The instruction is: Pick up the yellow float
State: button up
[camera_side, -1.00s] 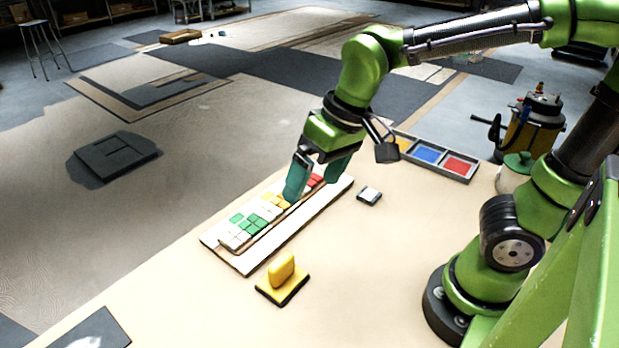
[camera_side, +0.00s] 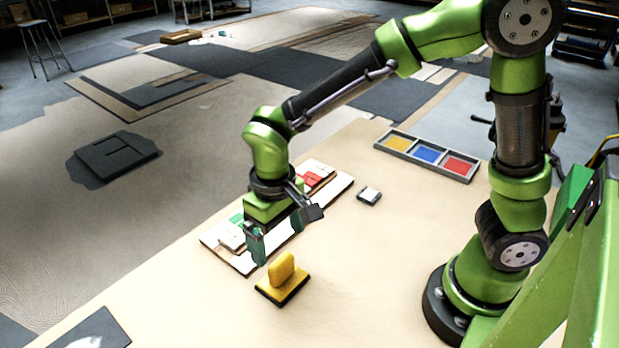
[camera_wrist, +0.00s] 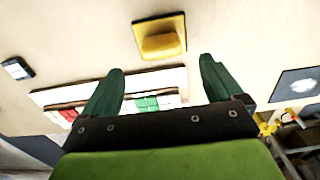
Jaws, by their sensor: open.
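The yellow float (camera_side: 282,280) sits on the table with its flat base down and its yellow grip block standing up. It lies just in front of the mosaic board. In the wrist view the yellow float (camera_wrist: 160,37) is at the top middle, ahead of the fingertips. My gripper (camera_side: 278,238) is above the board, a little behind the float and apart from it. Its green fingers are spread and empty; in the wrist view my gripper (camera_wrist: 162,70) shows a wide gap between them.
The white mosaic board (camera_side: 333,193) with red, white and green tiles lies under my gripper. A small grey-edged block (camera_side: 369,196) lies to its right. A grey tray (camera_side: 428,156) with yellow, blue and red compartments stands behind. The table in front and right of the float is clear.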

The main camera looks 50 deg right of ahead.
aim_at(281, 260)
notch_tip(281, 260, down, 7)
jog(key=shift+s+a+r, duration=0.1)
jog(key=shift+s+r, duration=0.05)
jog(key=c, duration=1.2)
